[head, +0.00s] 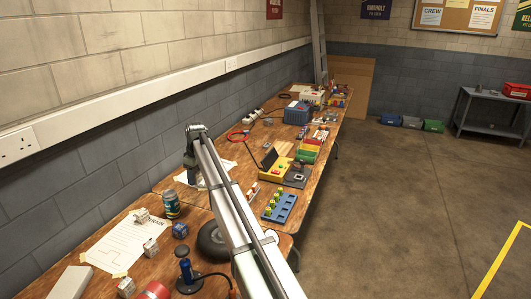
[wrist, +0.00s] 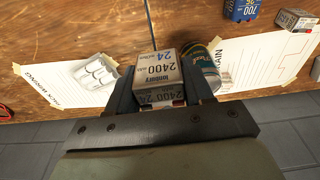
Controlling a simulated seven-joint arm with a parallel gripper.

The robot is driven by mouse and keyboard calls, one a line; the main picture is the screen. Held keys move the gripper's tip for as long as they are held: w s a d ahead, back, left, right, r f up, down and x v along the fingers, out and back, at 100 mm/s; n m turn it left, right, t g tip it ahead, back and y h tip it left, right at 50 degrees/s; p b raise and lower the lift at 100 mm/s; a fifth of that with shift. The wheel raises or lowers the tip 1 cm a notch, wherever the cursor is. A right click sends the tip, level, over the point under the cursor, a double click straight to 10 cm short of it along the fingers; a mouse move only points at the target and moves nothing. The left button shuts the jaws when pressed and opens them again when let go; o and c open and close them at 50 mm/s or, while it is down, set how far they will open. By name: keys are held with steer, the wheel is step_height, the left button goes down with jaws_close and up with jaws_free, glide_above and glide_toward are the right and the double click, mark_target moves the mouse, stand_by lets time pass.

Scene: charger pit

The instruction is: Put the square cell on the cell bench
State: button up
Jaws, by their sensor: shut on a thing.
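In the wrist view my gripper (wrist: 160,92) is shut on a boxy white and brown cell (wrist: 158,70) printed "2400" and "24". The cell sits between the two dark fingers, above the wooden bench (wrist: 130,25). Its underside is hidden, so I cannot tell how high it is. In the head view my arm reaches over the long wooden bench (head: 183,230), and the held cell cannot be made out. I cannot tell which part of the bench is the cell bench.
A teal can (wrist: 216,52) stands close right of the held cell; it also shows in the head view (head: 171,204). A blue cell (wrist: 241,9) and a small white cell (wrist: 297,20) stand further right.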

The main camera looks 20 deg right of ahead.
steer(key=w+d, duration=0.2)
steer(key=d, duration=0.9)
steer(key=shift+s+f, duration=0.2)
steer(key=shift+f, duration=7.3)
steer(key=shift+f, duration=0.1)
steer(key=o, duration=1.1)
steer(key=shift+o, duration=0.2)
step_height(320, 180, up, 12)
steer(key=s+d, duration=0.1)
steer(key=shift+s+d, duration=0.15)
